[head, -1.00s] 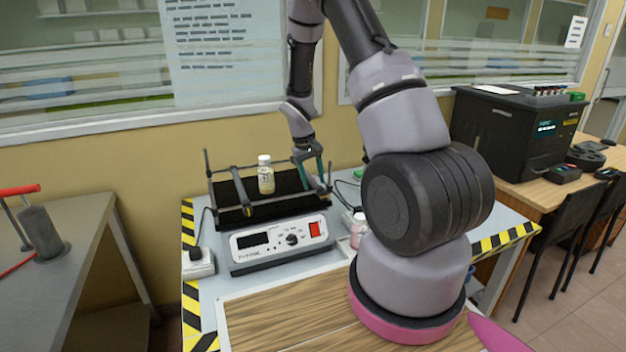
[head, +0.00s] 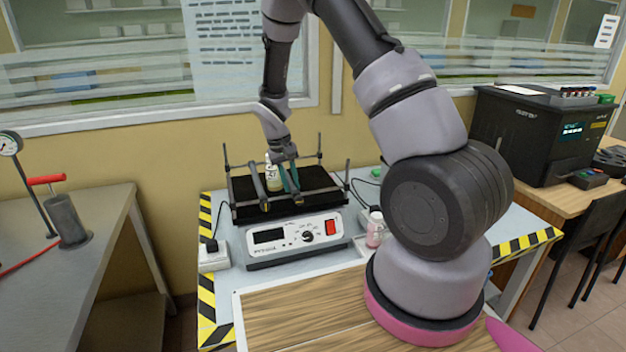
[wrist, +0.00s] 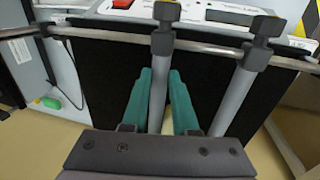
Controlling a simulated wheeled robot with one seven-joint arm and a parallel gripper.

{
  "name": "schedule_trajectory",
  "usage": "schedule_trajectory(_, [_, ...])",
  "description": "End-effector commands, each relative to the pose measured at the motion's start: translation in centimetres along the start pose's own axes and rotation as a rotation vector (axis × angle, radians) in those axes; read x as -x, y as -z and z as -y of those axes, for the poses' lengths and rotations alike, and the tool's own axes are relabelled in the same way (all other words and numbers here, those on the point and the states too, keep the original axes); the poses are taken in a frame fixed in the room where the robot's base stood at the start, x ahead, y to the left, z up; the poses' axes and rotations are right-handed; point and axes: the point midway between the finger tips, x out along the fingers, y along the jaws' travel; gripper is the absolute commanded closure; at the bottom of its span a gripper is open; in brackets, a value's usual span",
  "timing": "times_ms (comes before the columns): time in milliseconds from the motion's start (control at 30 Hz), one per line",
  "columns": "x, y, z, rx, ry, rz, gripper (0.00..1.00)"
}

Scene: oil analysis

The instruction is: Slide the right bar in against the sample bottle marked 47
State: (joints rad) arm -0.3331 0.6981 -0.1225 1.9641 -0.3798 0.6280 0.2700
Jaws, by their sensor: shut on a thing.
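The sample bottle (head: 273,176), with a whitish label and pale cap, stands upright on the black shaker platform (head: 318,181), between two grey bars. I cannot read its number. My gripper (head: 291,187) is shut on the right bar (head: 297,199), just right of the bottle. The left bar (head: 259,186) is close on the bottle's left. In the wrist view my teal fingers (wrist: 160,88) straddle the right bar, and the left bar (wrist: 236,92) runs beside it.
The shaker's control box (head: 296,236) has a red switch in front. Corner posts and rails edge the platform. A pink bottle (head: 375,230) stands right of it. My upper arm covers the bench's right side. The platform right of the right bar is clear.

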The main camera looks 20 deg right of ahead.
Motion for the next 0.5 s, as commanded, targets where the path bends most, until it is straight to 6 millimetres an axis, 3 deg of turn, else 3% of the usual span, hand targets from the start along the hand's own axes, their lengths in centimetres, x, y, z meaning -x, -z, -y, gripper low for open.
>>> schedule_trajectory(133, [0.4,0.1,1.8,0.001,0.001,-0.003,1.0])
schedule_trajectory(467, [0.5,0.1,1.9,-0.001,0.001,-0.002,1.0])
schedule_trajectory(500, [0.5,0.1,1.9,-0.001,0.001,-0.002,0.58])
